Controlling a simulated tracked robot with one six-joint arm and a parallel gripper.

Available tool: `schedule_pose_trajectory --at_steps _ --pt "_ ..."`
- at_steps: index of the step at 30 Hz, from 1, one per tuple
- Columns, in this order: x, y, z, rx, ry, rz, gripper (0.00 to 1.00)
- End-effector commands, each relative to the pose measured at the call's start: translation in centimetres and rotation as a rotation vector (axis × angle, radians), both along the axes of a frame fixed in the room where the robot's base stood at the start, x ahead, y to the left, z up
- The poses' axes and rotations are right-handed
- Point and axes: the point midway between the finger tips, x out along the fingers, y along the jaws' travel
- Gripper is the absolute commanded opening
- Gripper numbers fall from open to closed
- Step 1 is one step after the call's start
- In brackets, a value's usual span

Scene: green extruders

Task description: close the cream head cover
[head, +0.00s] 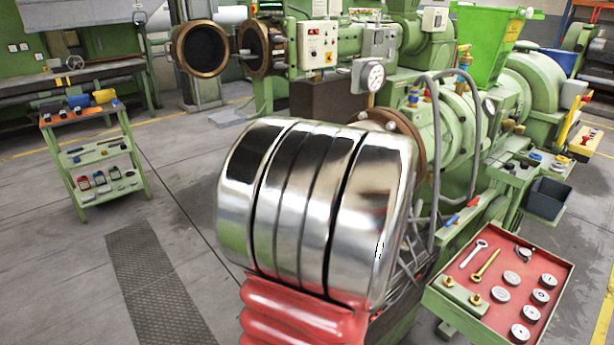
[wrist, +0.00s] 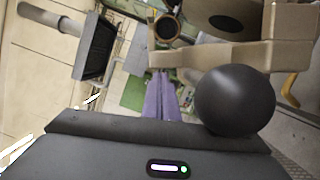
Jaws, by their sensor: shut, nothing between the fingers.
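In the wrist view, a cream, beige part (wrist: 200,57) with a long bar-like edge spans the upper right; it looks like part of the cream head cover. A wider cream face with a dark oval (wrist: 232,22) lies behind it. My gripper (wrist: 160,76) points up the picture with its two lilac fingers together and empty. Its tips are close to the left end of the cream bar; I cannot tell whether they touch. A large dark ball (wrist: 235,98) is right of the fingers; what it is fixed to is hidden. Neither gripper nor cream cover is clear in the head view.
In the head view, a chrome banded barrel (head: 320,205) above red bellows (head: 300,310) fills the middle. A red tray (head: 505,290) with tools and discs is at lower right. A green trolley (head: 100,155) stands left. Grey floor (head: 60,265) is open at lower left.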

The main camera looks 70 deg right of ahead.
Motion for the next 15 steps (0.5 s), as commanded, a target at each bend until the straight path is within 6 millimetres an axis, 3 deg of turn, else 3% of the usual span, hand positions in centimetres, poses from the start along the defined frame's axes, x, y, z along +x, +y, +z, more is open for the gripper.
schedule_pose_trajectory --at_steps 15 --pt "-5.2 4.8 -0.5 0.001 0.0 -0.005 0.0"
